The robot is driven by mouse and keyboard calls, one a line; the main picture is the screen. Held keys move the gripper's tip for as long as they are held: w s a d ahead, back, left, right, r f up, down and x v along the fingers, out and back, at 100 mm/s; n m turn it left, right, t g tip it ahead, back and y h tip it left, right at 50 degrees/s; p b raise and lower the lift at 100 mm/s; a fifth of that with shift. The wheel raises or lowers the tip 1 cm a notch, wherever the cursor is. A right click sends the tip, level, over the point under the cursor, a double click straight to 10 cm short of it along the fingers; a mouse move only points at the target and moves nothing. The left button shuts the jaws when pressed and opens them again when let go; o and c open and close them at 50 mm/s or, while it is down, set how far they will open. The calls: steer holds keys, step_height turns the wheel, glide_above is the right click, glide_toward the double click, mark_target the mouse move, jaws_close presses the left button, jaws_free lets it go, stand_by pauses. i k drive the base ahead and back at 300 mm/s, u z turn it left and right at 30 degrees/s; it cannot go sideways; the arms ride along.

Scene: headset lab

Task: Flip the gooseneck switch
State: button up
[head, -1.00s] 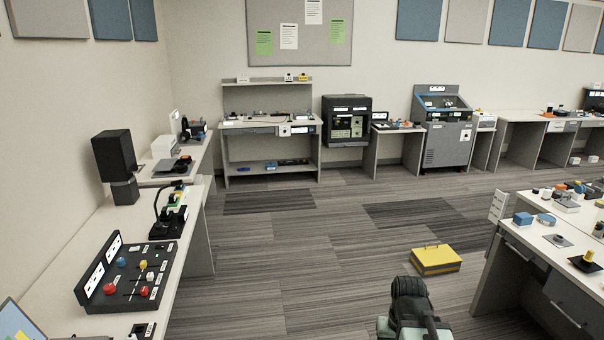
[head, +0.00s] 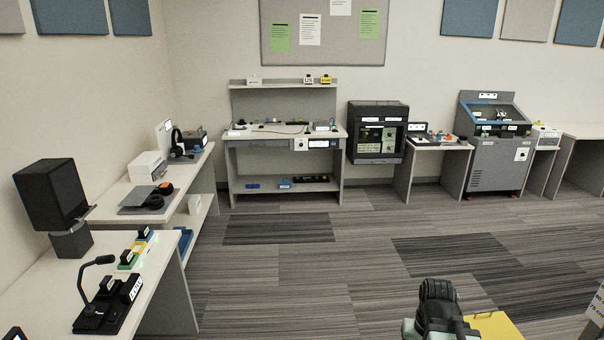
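The gooseneck unit (head: 100,312) sits on the near left desk, at the lower left of the head view. It has a black base and a thin curved neck (head: 90,267) ending in a dark head. A block with white lettering stands on the right of its base. The switch itself is too small to make out. My arm (head: 439,310) shows at the bottom, right of centre, over the floor and well to the right of the gooseneck. The gripper's fingers are not visible.
A black speaker (head: 52,195) stands behind the gooseneck on the near desk (head: 150,262). A yellow case (head: 495,326) lies on the floor just right of my arm. Benches and cabinets line the back wall. The carpeted floor (head: 300,270) in the middle is clear.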

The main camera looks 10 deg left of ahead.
mark_target(115, 315)
steer(key=i, duration=0.95)
steer(key=u, duration=2.05)
